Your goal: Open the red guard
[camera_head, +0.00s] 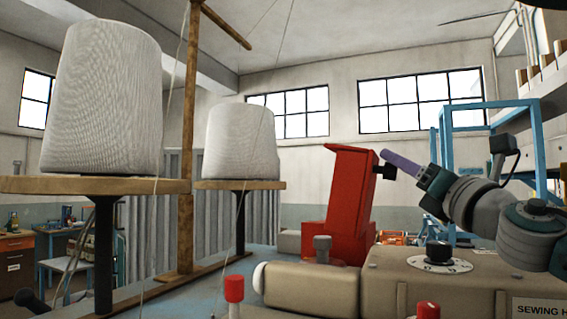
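The red guard (347,200) stands upright on the beige sewing machine head (400,284), right of the picture's middle. A small black knob (387,171) sticks out from its right side. My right arm comes in from the right, and my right gripper (400,163) points left and slightly up with a purple finger beside the guard's upper right. The fingertip is close to the black knob; I cannot tell whether they touch. I see the gripper edge-on, so the gap between its fingers is hidden. My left gripper is not in view.
Two large white thread cones (103,98) (241,142) stand on wooden discs at left, with a wooden post (190,140) between them. A numbered dial (437,260) sits on the machine below my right arm. Red-topped knobs (234,289) stand in front. A blue frame (446,150) stands behind.

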